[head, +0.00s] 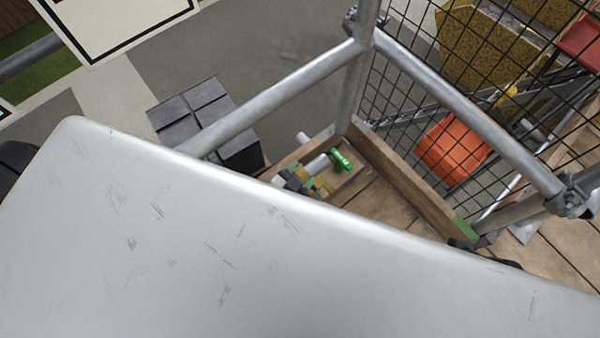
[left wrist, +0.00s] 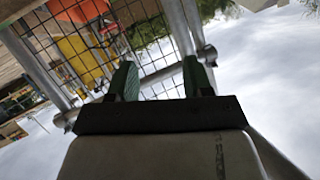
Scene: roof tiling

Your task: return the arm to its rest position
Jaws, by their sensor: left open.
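My left gripper (left wrist: 160,82) shows in the left wrist view, with its two green-lined fingers apart and nothing between them. It points toward scaffold tubes, wire mesh and open sky. A large pale grey scratched surface, most likely part of my own arm, fills the lower part of the head view and hides much behind it. I cannot make out the left gripper's fingers in the head view. My right gripper shows in neither view.
Scaffold tubes (head: 290,92) and black wire mesh (head: 405,80) stand close by. A wooden deck (head: 382,205) with a toe board (head: 400,180) holds small items, including a green roll (head: 342,160). Dark stacked blocks (head: 205,100) stand left. An orange container (head: 452,145) is behind the mesh.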

